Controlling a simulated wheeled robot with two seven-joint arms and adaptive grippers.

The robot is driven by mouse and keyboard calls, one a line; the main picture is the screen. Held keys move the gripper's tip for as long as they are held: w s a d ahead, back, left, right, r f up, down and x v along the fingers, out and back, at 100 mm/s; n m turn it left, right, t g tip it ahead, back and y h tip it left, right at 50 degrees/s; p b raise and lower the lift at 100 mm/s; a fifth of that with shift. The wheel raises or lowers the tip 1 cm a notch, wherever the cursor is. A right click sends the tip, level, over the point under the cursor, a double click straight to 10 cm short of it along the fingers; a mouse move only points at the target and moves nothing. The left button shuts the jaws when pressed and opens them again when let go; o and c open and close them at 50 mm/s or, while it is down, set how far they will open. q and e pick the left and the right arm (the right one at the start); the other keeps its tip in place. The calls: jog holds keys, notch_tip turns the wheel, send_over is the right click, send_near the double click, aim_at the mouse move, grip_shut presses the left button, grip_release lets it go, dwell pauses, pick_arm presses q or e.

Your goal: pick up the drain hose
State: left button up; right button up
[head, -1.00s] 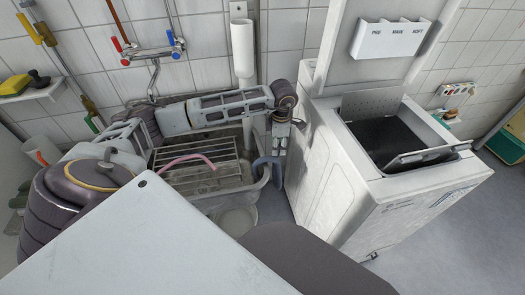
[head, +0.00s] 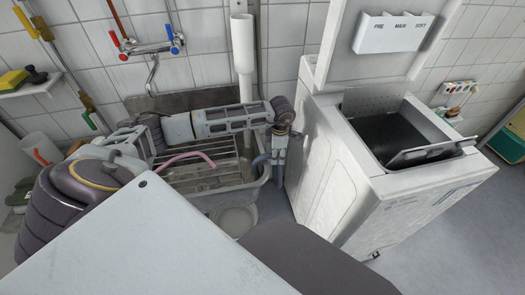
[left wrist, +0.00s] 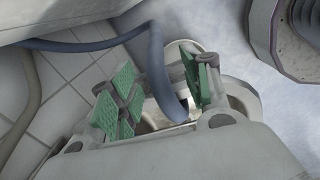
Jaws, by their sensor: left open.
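The drain hose (head: 265,168) is a blue-grey hose bent over the right rim of the sink in the head view. In the left wrist view the hose (left wrist: 157,65) comes from the upper left and bends down, its lower part appearing between the green finger pads. My left gripper (left wrist: 160,92) is open, with a pad on each side of the hose in that view. I cannot tell whether either pad touches it. In the head view my left gripper (head: 279,150) points down at the hose and hides part of it. My right gripper is not in view.
The grey sink (head: 225,195) has a wire rack (head: 215,172) and a pink hose (head: 190,157). A white top-loading washing machine (head: 335,180) with its lid up stands close to the right of my gripper. A pale bucket (head: 236,220) stands below the sink's front.

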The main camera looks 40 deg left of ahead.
pick_arm(q)
jog(key=shift+f, duration=0.5)
jog(key=f, duration=0.1)
jog(key=f+b, duration=0.1)
jog(key=f, duration=0.1)
jog(key=shift+w+a+f+b, duration=0.2)
jog(key=shift+w+a+b, duration=0.05)
jog(key=shift+w+b, duration=0.1)
jog(key=shift+f, duration=0.35)
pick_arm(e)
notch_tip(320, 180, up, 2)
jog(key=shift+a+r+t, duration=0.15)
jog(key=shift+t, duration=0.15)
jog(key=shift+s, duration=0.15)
pick_arm(q)
jog(key=c, duration=0.6)
grip_shut()
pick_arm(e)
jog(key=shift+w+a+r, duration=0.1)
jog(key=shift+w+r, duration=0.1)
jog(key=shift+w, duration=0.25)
